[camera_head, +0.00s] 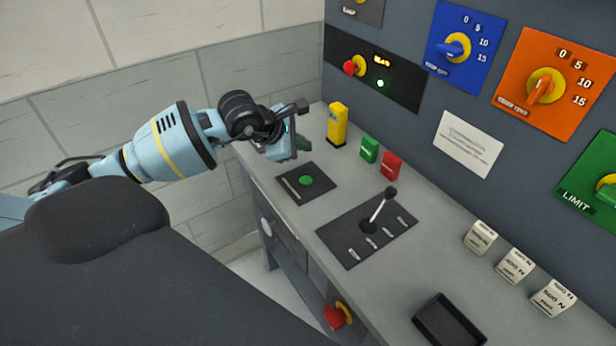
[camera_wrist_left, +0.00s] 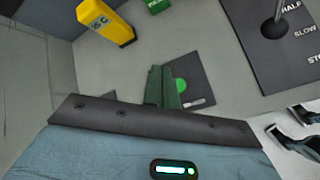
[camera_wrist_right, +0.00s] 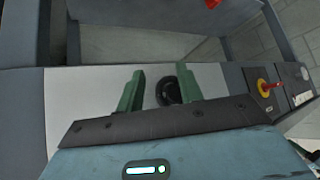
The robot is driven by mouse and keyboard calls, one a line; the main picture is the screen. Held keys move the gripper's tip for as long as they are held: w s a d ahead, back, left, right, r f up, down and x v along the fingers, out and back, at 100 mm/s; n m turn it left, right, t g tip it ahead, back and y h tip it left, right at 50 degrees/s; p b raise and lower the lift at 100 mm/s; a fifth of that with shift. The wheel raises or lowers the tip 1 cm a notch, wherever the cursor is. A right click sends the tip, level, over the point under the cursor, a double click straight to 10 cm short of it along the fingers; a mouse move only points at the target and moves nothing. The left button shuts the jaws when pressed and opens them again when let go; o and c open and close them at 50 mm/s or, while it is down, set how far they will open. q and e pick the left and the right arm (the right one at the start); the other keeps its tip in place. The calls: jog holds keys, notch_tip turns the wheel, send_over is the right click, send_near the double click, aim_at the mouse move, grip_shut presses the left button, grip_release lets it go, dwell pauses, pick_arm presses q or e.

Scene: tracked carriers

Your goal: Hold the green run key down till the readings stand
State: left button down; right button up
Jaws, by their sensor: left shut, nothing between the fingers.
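The green run key (camera_head: 306,180) is a round button on a dark square plate (camera_head: 318,194) on the grey desk. My left gripper (camera_head: 304,144) is shut and empty, above and behind the key in the head view. In the left wrist view its green fingers (camera_wrist_left: 162,86) are together, and the key (camera_wrist_left: 181,86) shows just to their right; I see no contact. A small lit display (camera_head: 382,61) with a green lamp is on the back panel; its text is too small to read surely. My right gripper (camera_wrist_right: 162,84) is open, seen only in its wrist view.
A yellow block (camera_head: 338,124), a green block (camera_head: 369,149) and a red block (camera_head: 390,164) stand behind the key. A lever (camera_head: 378,210) rises from a dark plate to its right. A black ring-like part (camera_wrist_right: 168,92) lies between my right fingers.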

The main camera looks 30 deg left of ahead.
aim_at(302, 182)
pick_arm(q)
jog(key=shift+w+a+r, duration=0.1)
jog(key=shift+a+r, duration=0.05)
jog(key=shift+a, duration=0.1)
pick_arm(e)
jog(key=shift+d, duration=0.1)
